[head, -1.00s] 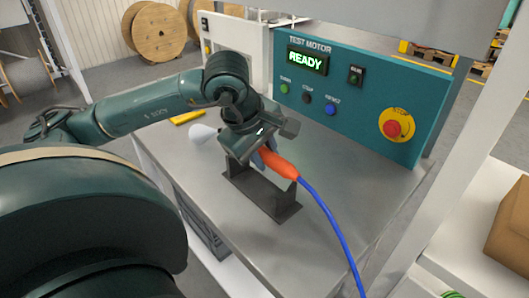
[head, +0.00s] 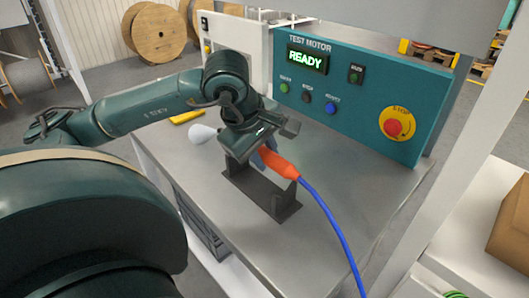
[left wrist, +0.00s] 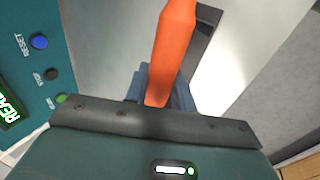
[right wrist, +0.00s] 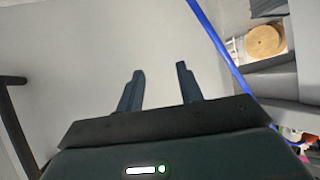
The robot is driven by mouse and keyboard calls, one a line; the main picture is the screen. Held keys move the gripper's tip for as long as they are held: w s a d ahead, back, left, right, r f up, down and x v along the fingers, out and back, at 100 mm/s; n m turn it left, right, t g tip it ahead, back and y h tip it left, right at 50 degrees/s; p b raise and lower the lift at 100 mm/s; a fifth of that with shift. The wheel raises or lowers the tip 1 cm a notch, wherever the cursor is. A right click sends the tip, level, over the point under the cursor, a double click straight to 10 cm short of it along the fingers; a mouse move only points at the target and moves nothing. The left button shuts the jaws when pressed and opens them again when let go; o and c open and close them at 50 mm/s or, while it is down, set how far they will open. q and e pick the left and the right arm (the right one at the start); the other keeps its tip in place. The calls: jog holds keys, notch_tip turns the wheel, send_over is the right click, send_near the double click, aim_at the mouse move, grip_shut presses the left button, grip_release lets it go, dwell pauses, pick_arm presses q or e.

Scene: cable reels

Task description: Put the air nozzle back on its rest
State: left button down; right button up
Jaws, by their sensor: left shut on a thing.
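The air nozzle (head: 280,163) is orange with a blue hose running from its right end; it also shows in the left wrist view (left wrist: 173,50). My left gripper (head: 262,153) is shut on the nozzle, with its fingers partly hidden by the wrist. The dark rest (head: 262,193) is a metal bracket on the table with upright ends. The nozzle lies over the rest along its length; I cannot tell whether it touches it. My right gripper (right wrist: 160,88) is open and empty in the right wrist view, with the blue hose beyond it.
The grey metal table (head: 345,180) has free room right of the rest. A teal test panel (head: 360,95) with buttons and a red stop knob stands behind. A pale rounded object (head: 202,133) and a yellow item (head: 186,117) lie left of the gripper.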

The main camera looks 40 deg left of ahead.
pick_arm(q)
jog(key=shift+f, duration=0.15)
jog(key=shift+f+b, duration=1)
jog(key=shift+b, duration=0.15)
jog(key=shift+f, duration=0.1)
jog(key=shift+f+b, duration=1.05)
jog(key=shift+b, duration=0.2)
jog(key=c, duration=0.5)
grip_release()
